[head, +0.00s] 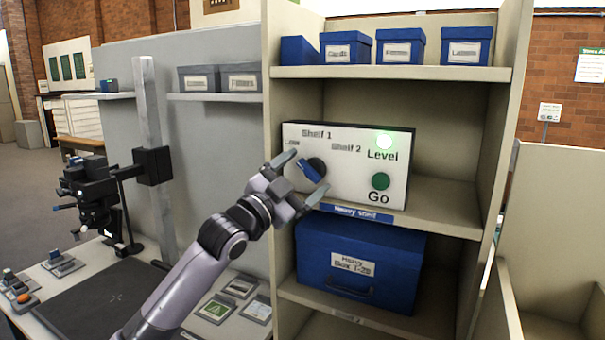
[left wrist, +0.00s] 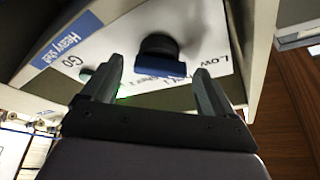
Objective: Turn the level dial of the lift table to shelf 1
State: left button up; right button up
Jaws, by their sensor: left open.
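The white control panel (head: 345,190) stands on a middle shelf, marked Low, Shelf 1, Shelf 2, Level and Go. Its level dial (head: 312,170) is a black knob with a blue bar. The bar slants from upper left to lower right, its upper end towards Low. My left gripper (head: 309,173) is open, one finger on each side of the dial. In the left wrist view the dial (left wrist: 160,62) lies between the spread fingers, with no clear contact. My right gripper is out of view.
A blue heavy box (head: 355,285) sits on the shelf below the panel. Small blue boxes (head: 400,46) line the top shelf. Grey boxes (head: 240,78) stand on a shelf at left. A black stand device (head: 90,190) and a dark mat (head: 105,300) are on the left table.

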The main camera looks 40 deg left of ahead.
pick_arm(q)
jog(key=c, duration=1.1)
jog(key=shift+o, duration=0.2)
jog(key=shift+w, duration=0.1)
jog(key=shift+m, duration=0.3)
jog(key=m+p, duration=0.1)
jog(key=m+g+h+p, duration=0.1)
jog(key=m, duration=0.1)
jog(key=shift+r+h, duration=0.25)
jog(key=shift+h, duration=0.05)
jog(key=m+g+h+p, duration=0.1)
jog(key=m+p, duration=0.2)
jog(key=m, duration=0.1)
jog(key=shift+r+p, duration=0.1)
jog(key=shift+p, duration=0.3)
jog(key=shift+m+g+p, duration=0.3)
jog(key=shift+m+p, duration=0.1)
jog(key=shift+m, duration=0.2)
jog(key=shift+m+g, duration=0.3)
jog(key=shift+m, duration=0.6)
